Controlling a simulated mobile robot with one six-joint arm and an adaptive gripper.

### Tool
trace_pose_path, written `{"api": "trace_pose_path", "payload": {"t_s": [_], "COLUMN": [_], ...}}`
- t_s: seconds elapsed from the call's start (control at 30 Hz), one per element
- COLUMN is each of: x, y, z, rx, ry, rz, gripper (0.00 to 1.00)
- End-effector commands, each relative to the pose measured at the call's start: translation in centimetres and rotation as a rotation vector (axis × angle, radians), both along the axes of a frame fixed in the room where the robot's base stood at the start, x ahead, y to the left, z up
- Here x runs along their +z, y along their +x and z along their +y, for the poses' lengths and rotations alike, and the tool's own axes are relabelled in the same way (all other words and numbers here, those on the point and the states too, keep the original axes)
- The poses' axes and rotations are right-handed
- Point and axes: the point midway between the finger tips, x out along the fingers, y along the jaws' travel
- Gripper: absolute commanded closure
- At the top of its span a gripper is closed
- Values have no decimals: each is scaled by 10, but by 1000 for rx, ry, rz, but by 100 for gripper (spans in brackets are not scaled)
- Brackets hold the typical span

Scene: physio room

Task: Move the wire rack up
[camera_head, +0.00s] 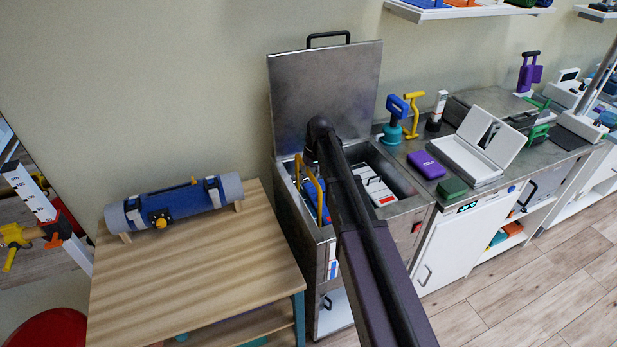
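An open steel tank (411,206) stands in the middle, its lid (292,96) raised against the wall. Inside its left part, a yellow upright loop (320,200) stands beside blue items; it looks like part of the wire rack. The rack's wires and lower part cannot be made out. White packs with red marks (383,194) show in the tank's right part. My arm reaches across the tank from the bottom right. My gripper (310,152) is at its far end, close to the yellow loop's top. Its fingers are mostly hidden, and I cannot tell whether they touch the loop.
A wooden table (190,275) at left holds a blue and grey roll (176,203). On the counter to the right are a purple box (426,164), a green box (452,189), a blue-and-teal tool (392,122) and a white hinged case (470,160). The wooden table's front is clear.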

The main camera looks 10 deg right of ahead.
Motion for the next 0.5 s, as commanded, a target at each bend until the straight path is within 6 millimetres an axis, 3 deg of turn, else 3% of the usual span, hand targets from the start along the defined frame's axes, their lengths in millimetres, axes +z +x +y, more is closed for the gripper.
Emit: {"api": "trace_pose_path", "payload": {"t_s": [0.5], "x": [-44], "y": [0], "z": [0], "rx": [0], "ry": [0], "rz": [0], "gripper": [43]}}
